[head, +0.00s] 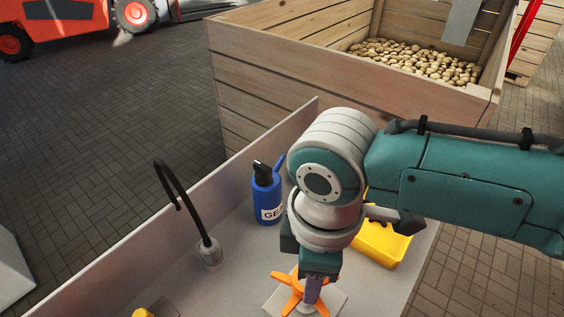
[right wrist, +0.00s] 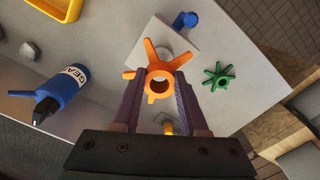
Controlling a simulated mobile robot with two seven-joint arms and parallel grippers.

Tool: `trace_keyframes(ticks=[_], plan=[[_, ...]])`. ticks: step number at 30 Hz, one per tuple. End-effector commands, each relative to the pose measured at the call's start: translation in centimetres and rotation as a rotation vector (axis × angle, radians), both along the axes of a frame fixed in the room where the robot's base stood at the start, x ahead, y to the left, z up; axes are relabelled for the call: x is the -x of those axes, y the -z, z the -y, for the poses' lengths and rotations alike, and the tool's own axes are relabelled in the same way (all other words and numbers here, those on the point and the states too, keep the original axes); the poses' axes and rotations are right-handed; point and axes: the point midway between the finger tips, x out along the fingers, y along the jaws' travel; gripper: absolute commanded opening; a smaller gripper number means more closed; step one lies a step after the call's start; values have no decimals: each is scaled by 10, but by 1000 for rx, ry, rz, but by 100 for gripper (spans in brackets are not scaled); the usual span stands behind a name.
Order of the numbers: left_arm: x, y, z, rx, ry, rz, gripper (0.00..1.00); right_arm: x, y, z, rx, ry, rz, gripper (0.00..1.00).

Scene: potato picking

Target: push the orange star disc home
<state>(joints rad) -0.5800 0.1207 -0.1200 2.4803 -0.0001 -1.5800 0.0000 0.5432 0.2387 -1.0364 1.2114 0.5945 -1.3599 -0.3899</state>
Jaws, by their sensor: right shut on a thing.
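The orange star disc (head: 287,292) has several arms around a central hub with a hole; it also shows in the right wrist view (right wrist: 159,71). My right gripper (head: 311,288) points down and is shut on the disc, its fingers on either side of the hub in the right wrist view (right wrist: 160,92). A pale square block (head: 334,300) lies under the disc. It also shows in the right wrist view (right wrist: 187,42), with a light round part behind the disc. I cannot tell whether the disc is around this part or above it. My left gripper is not in view.
A green star disc (right wrist: 218,76) and a blue part (right wrist: 185,20) lie near the block. A blue bottle (head: 266,200), a yellow tray (head: 381,246) and a black gooseneck (head: 174,185) stand on the bench. A wooden crate (head: 300,85) with potatoes stands behind the bench wall.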

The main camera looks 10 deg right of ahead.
Motion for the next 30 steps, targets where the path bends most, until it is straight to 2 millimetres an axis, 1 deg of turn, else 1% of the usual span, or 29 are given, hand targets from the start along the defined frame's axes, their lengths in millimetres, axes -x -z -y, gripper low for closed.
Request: trace_keyframes(ticks=[11,30], plan=[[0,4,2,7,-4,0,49,0,5,0,0,1,0,0],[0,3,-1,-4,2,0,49,0,8,1,2,1,1,0]])
